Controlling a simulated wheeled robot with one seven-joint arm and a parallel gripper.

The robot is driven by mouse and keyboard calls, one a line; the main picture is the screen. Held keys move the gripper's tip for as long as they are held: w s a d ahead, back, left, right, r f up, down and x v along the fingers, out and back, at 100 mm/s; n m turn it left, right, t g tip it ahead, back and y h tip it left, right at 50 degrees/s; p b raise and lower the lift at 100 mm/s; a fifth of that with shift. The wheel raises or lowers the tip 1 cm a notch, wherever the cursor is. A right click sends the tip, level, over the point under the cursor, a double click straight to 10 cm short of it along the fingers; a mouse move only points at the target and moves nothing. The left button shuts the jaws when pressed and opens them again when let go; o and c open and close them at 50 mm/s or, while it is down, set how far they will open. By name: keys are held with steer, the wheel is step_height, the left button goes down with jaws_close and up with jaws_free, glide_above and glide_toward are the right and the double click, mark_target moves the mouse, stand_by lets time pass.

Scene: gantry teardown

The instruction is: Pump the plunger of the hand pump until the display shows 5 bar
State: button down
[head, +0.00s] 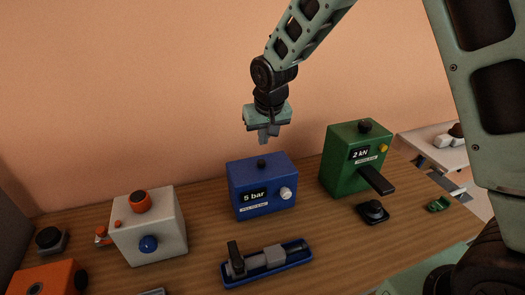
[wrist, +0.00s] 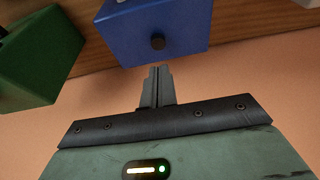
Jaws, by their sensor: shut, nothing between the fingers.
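A blue box (head: 245,181) with a display (head: 255,196) stands on the wooden bench. The display reads 5 bar. A black knob (head: 261,163), which looks like the plunger, stands on its top. A pale round knob (head: 287,193) is on its front. My gripper (head: 268,141) is shut and empty, pointing down above the box and apart from the black knob. In the wrist view the shut fingers (wrist: 160,72) lie close to the blue box (wrist: 150,18) and its black knob (wrist: 157,42) in the picture, with nothing between them.
A green box (head: 342,182) with a black lever and a 2 kN display stands to the right. A white box (head: 165,238) with orange and blue knobs stands to the left. A blue tray (head: 232,283) with a clamp-like grey part lies in front. Air around my gripper is free.

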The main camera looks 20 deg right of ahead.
steer(key=shift+b+v, duration=0.5)
steer(key=shift+v, duration=2.05)
steer(key=s+a+f+n+g+b, duration=0.1)
steer(key=s+a+n, duration=0.1)
steer(key=s, duration=0.9)
steer(key=s+a+f+n+g+b, duration=0.1)
steer(key=s+a+f+n+b, duration=0.1)
steer(key=s, duration=0.8)
steer(key=s+a+f+n+g+b, duration=0.1)
steer(key=s+a+f+n, duration=0.1)
steer(key=s, duration=0.9)
steer(key=shift+s+a+f+n+y+b, duration=0.25)
steer(key=shift+s+a+n+y+b, duration=0.1)
steer(key=shift+n, duration=0.55)
